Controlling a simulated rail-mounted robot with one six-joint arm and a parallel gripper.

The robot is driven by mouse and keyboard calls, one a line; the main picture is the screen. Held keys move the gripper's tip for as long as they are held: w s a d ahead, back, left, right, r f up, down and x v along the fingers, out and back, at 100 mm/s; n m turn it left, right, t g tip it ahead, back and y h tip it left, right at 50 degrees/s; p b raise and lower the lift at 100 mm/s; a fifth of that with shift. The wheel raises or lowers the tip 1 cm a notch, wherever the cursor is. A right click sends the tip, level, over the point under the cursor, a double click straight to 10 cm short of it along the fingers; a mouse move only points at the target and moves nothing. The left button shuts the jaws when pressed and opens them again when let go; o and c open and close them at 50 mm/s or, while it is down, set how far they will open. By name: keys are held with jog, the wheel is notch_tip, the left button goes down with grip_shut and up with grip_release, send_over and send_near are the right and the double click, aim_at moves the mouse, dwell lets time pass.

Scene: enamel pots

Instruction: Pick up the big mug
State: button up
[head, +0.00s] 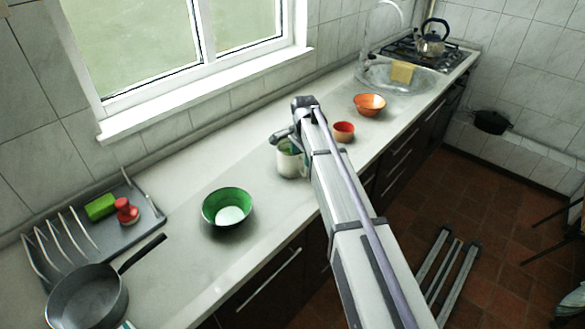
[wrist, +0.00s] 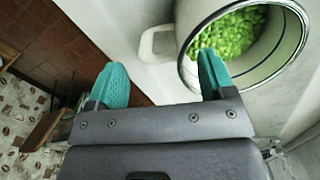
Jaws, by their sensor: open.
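The big mug (head: 291,163) is white and stands on the counter in the head view, partly hidden by my arm. In the wrist view the mug (wrist: 270,52) has a dark rim, bright green contents and a white handle (wrist: 158,44) on its left side. My gripper (wrist: 162,78) is open, with teal fingertips apart. The right fingertip overlaps the mug's rim and opening. The left fingertip is outside the mug, to the left of the handle. The handle lies ahead of the gap between the fingers. I cannot tell whether either finger touches the mug.
A green bowl (head: 226,207) stands to the left, a small red cup (head: 343,131) and an orange bowl (head: 369,104) to the right. A pan (head: 87,298) and a dish rack (head: 90,240) are at the far left. The sink (head: 400,78) is beyond.

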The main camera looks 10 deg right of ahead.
aim_at(303, 161)
notch_tip(303, 161, down, 3)
jog(key=shift+f+b, duration=0.2)
jog(key=shift+b, duration=0.65)
jog(key=shift+r, duration=0.25)
jog(key=c, duration=1.4)
jog(key=shift+p, duration=0.3)
